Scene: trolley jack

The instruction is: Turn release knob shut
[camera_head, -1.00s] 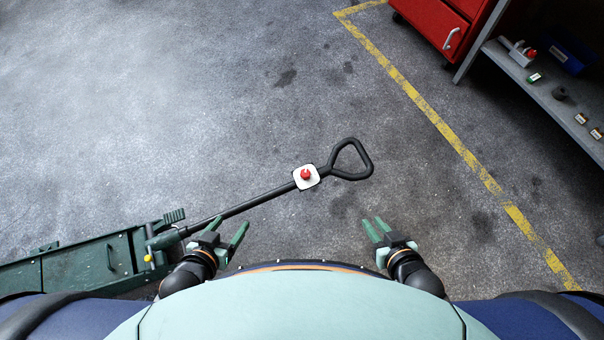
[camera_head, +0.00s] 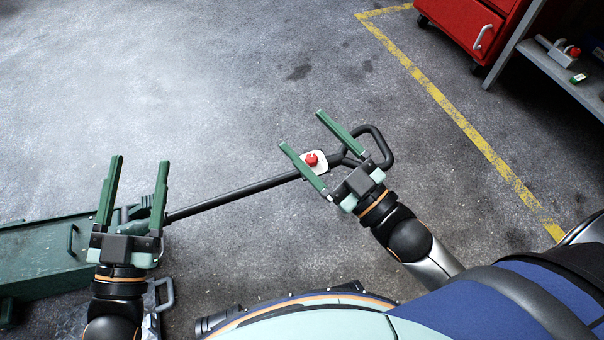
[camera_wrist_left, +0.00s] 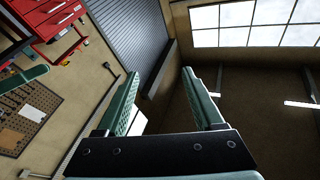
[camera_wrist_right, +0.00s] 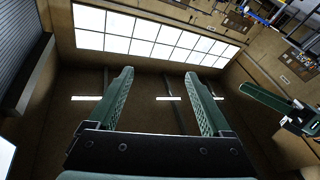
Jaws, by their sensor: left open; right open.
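The red release knob (camera_head: 311,159) sits on a white plate on the black handle bar (camera_head: 235,194) of the green trolley jack (camera_head: 35,260). The bar slopes up to the right to a loop grip (camera_head: 385,150). My right gripper (camera_head: 319,130) is open and empty; in the head view its fingers overlap the plate and loop, one on each side of the knob. I cannot tell how far it is above them. My left gripper (camera_head: 139,160) is open and empty, in front of the jack's end of the handle. Both wrist views show open fingers and the room, not the knob.
A red tool cabinet (camera_head: 470,30) and a grey shelf (camera_head: 560,75) with small items stand at the upper right. A yellow line (camera_head: 450,105) crosses the floor. The floor beyond the handle is clear.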

